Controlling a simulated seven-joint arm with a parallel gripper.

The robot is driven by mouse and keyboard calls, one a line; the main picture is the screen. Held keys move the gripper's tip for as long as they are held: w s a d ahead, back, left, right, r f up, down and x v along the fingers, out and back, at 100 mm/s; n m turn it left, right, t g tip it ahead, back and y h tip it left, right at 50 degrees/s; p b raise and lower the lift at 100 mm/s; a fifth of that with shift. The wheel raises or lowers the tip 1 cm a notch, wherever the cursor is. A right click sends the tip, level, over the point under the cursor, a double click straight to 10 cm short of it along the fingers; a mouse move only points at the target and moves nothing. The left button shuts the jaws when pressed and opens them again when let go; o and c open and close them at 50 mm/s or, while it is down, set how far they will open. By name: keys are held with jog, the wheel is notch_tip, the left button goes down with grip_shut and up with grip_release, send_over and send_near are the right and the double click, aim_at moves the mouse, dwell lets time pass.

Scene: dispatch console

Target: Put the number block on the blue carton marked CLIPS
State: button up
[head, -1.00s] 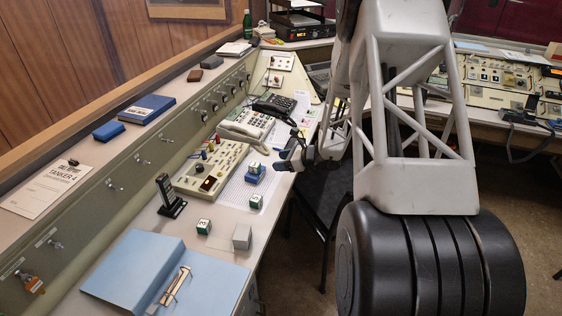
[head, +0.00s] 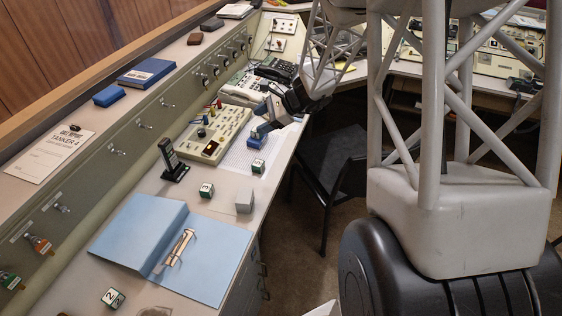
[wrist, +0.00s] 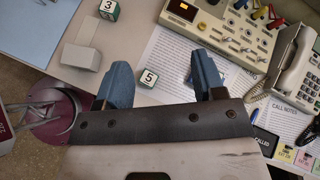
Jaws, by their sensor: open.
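Several green-and-white number blocks are in view: a 5 block (head: 258,166) on the white sheet, a 3 block (head: 206,190) on the desk and a 2 block (head: 113,298) near the front. A blue carton (head: 256,141) beyond the 5 block is partly covered by my gripper (head: 266,125); its lettering is too small to read. In the wrist view my gripper (wrist: 163,84) is open, its blue fingers apart. The 5 block (wrist: 149,77) shows between them, farther down on the sheet. The 3 block (wrist: 109,9) is at the top.
A grey cube (head: 244,202) stands near the desk edge. An open blue binder (head: 215,262), an upright black holder (head: 172,162), a button panel (head: 213,138) and telephones surround the sheet. A blue box (head: 108,96) and blue book (head: 148,72) lie on the ledge.

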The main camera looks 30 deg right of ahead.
jog(key=s+a+r+n+g+h, duration=0.2)
jog(key=s+a+r+n, duration=0.35)
jog(key=s+r, duration=0.2)
jog(key=s+a+r+n+h, duration=0.1)
jog(key=s+r+n+h, duration=0.1)
jog(key=s, duration=0.7)
jog(key=s+a+r+n+h, duration=0.2)
jog(key=s+r+n+h, duration=0.1)
jog(key=s+n, duration=0.4)
jog(key=s+a+r+n+h, duration=0.1)
jog(key=s+r+n+h, duration=0.2)
jog(key=s, duration=0.7)
jog(key=shift+s+a+r+n, duration=0.3)
jog(key=shift+a+r+n, duration=0.15)
jog(key=shift+n, duration=0.4)
